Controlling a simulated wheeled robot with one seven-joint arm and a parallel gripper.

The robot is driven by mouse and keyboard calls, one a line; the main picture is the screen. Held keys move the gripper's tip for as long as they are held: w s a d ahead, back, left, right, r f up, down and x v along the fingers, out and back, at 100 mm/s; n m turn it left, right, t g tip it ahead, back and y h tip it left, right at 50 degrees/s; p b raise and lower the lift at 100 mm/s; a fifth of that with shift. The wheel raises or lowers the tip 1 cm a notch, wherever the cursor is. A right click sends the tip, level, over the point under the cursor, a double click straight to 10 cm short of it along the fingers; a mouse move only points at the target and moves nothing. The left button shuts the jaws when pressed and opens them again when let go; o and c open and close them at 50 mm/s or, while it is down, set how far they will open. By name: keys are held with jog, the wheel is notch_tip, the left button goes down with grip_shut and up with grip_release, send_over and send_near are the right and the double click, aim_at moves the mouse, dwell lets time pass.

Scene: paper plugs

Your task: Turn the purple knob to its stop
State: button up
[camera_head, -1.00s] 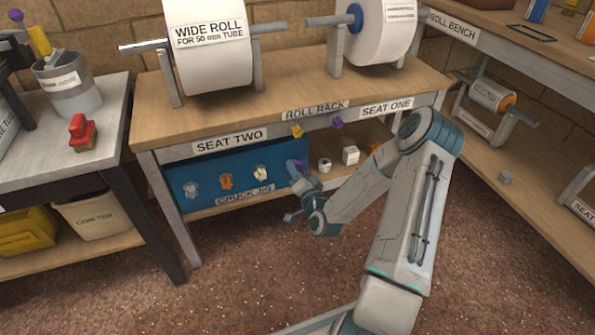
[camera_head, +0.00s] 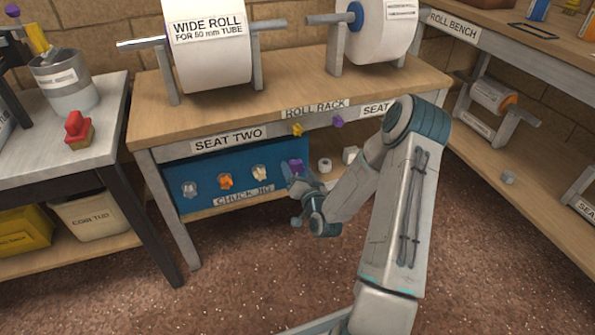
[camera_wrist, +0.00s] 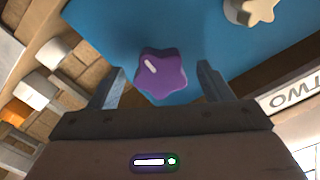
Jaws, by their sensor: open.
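The purple knob (camera_head: 296,166) is on the right end of the blue chuck jig panel (camera_head: 205,168), partly behind my gripper in the head view. In the wrist view the purple knob (camera_wrist: 162,74) is star-shaped with a white mark and lies between my two fingers. My gripper (camera_wrist: 161,80) is open, one finger on each side of the knob, with gaps showing. In the head view my gripper (camera_head: 292,180) is small and close to the panel; its fingers are hard to make out.
A white or cream knob (camera_head: 260,172), an orange knob (camera_head: 225,181) and a grey knob (camera_head: 189,189) sit left along the panel. A yellow knob (camera_head: 297,130) and another purple piece (camera_head: 337,121) are on the bench front above. A white roll (camera_head: 324,165) is on the shelf right.

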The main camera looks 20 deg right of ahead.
aim_at(297, 170)
dwell(0.3)
jog(key=shift+s, duration=2)
jog(key=m+p, duration=0.1)
jog(key=m, duration=0.4)
jog(key=shift+m, duration=0.3)
jog(key=m+p, duration=0.1)
jog(key=m, duration=0.5)
jog(key=shift+w, duration=0.1)
jog(key=shift+w, duration=1.95)
